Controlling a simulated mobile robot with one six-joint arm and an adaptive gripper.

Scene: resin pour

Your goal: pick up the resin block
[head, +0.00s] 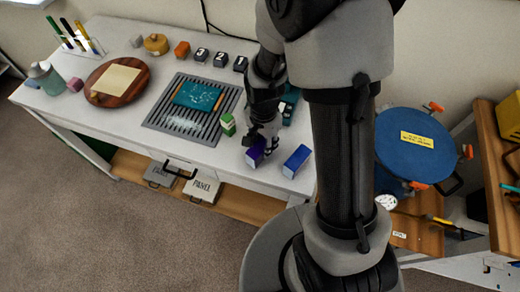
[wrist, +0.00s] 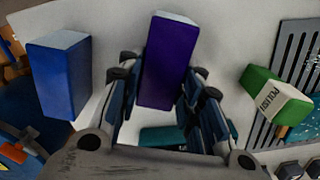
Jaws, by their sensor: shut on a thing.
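A purple block (head: 255,154) with a pale end is at the front of the white table, below my gripper (head: 264,143). In the wrist view the purple block (wrist: 168,62) stands between the two fingers of my gripper (wrist: 165,90), which is shut on it. I cannot tell whether the block touches the table or is slightly above it. No label shows on it, so I cannot read whether it is the resin block. A blue block (head: 297,161) stands apart to its right; it also shows in the wrist view (wrist: 60,80).
A green and white block (head: 228,124), marked POLISH in the wrist view (wrist: 275,97), stands to the left. A teal object (head: 289,104) is partly hidden behind my arm.

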